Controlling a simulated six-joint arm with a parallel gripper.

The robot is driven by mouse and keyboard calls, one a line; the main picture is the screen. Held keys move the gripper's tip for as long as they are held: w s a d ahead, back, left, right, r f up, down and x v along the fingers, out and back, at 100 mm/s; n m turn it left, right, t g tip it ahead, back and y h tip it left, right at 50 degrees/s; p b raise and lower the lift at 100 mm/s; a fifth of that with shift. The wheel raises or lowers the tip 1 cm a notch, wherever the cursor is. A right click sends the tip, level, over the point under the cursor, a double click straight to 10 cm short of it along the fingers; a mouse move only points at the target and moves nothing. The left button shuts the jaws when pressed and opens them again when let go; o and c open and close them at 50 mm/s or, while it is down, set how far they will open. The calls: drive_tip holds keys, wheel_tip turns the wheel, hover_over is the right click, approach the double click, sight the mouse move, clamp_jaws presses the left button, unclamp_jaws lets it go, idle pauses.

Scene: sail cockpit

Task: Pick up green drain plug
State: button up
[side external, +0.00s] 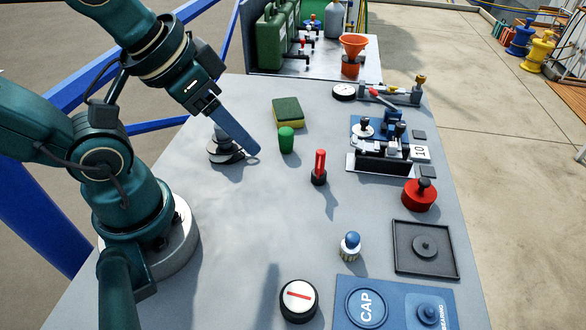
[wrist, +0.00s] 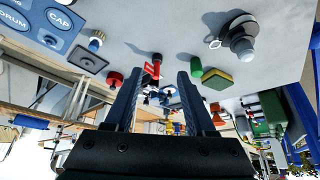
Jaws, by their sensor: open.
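The green drain plug (side external: 286,140) is a small rounded green cylinder standing upright on the grey table, in front of a sponge. In the wrist view the plug (wrist: 197,67) shows just right of the right finger, outside the gap. My gripper (side external: 253,152) points down and to the right in the side view, its tip left of the plug with a small gap in the picture. The finger seen there hides the other. In the wrist view my gripper (wrist: 158,74) is open, with two dark fingers apart and nothing held between them.
A green and yellow sponge (side external: 288,112) lies behind the plug. A grey metal fitting (side external: 224,148) stands left of the finger. A red-handled part (side external: 319,168) stands right of the plug. A black tray (side external: 402,262) is at the right. Bare table lies in front of the plug.

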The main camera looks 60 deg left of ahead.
drive_tip(key=o, duration=0.3)
drive_tip(key=shift+o, duration=0.2)
